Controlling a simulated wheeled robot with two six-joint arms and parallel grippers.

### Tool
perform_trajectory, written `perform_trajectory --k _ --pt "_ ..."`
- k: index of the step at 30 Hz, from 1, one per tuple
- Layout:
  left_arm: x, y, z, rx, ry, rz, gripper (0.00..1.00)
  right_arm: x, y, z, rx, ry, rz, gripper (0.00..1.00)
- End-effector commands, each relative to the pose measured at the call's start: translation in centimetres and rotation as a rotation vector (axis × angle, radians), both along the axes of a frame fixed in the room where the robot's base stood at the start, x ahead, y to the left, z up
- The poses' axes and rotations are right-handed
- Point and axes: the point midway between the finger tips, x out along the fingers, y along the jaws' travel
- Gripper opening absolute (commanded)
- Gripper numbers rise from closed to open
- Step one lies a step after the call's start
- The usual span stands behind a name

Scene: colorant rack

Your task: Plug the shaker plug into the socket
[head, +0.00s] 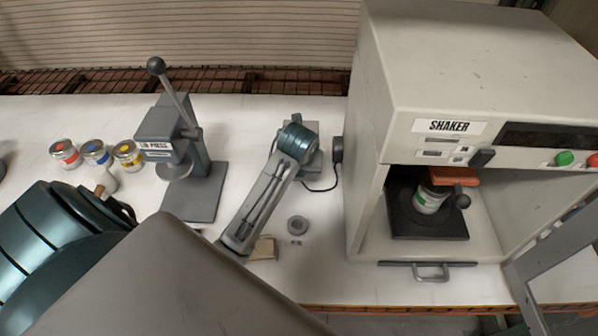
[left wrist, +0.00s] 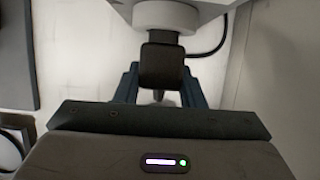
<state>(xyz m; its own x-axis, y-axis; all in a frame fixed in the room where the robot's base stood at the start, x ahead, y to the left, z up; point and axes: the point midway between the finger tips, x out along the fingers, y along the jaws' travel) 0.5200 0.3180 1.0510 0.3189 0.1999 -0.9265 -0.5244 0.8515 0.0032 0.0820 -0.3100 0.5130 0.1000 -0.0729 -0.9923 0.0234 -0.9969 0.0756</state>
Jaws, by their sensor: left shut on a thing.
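My left gripper (left wrist: 160,74) is shut on a black block, which looks like the shaker plug (left wrist: 162,64), in the left wrist view. A pale grey round piece (left wrist: 166,15) sits directly beyond the plug, seemingly touching it. I cannot tell whether it is part of the plug or of the socket, nor how deep the plug sits. In the head view my left wrist covers the plug and partly hides a grey box (head: 314,163), likely the socket. A black cord (head: 322,190) runs from there to the shaker (head: 400,90). My right gripper is out of view.
The shaker's chamber stands open with a can (head: 430,200) inside, under an orange clamp plate (head: 455,175). A lid press (head: 185,160) stands left of my left forearm. Several small cans (head: 96,152) are further left.

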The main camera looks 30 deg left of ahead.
Motion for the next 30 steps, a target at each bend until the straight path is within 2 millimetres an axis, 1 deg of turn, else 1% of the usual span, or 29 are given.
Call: perform_trajectory --k 9,14,15,17,18,26,30 --pt "0.72 0.46 0.05 0.001 -0.001 0.000 0.14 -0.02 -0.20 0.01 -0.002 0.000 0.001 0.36" --pt "0.70 0.44 0.03 -0.001 0.000 0.000 0.14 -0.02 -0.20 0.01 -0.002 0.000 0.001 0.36" --pt "0.70 0.43 0.03 -0.001 0.000 0.000 0.42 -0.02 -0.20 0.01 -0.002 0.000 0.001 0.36" --pt "0.69 0.44 0.03 -0.001 0.000 0.000 0.53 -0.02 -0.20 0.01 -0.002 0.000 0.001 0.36" --pt "0.70 0.43 0.03 -0.001 0.000 0.000 0.61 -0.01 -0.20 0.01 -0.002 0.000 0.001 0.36" --pt "0.69 0.44 0.03 0.000 0.000 0.000 0.61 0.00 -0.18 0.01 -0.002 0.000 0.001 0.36" --pt "1.08 0.71 0.71 0.001 -0.003 0.003 0.61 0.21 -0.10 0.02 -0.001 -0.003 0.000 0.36"
